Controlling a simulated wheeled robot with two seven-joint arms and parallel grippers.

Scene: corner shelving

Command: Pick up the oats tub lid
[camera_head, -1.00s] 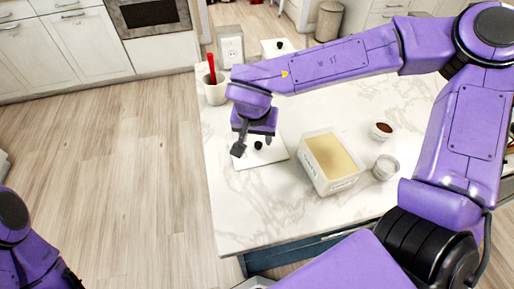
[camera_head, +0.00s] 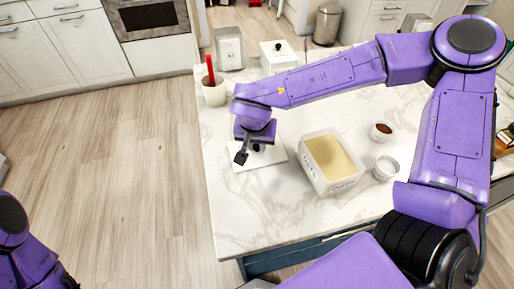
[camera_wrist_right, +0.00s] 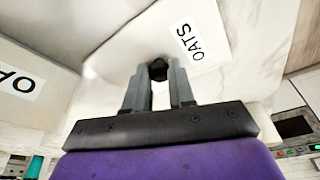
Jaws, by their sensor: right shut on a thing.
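The oats tub lid (camera_head: 274,157) is a flat white square with a black knob, at the left part of the marble counter. In the right wrist view the lid (camera_wrist_right: 215,45) carries an OATS label, and its black knob (camera_wrist_right: 158,68) sits between the fingertips. My right gripper (camera_head: 256,149) is over the lid, shut on the knob. I cannot tell whether the lid is clear of the counter. The open oats tub (camera_head: 318,178), white with pale oats inside, stands just right of the lid. Of my left arm, only a part shows at the lower left; its gripper is out of view.
Two small bowls, one with dark contents (camera_head: 381,131) and one pale (camera_head: 385,168), stand right of the tub. A white pot with a red-handled utensil (camera_head: 214,92) and white canisters (camera_head: 229,49) stand at the back. Bare marble (camera_head: 250,215) lies in front.

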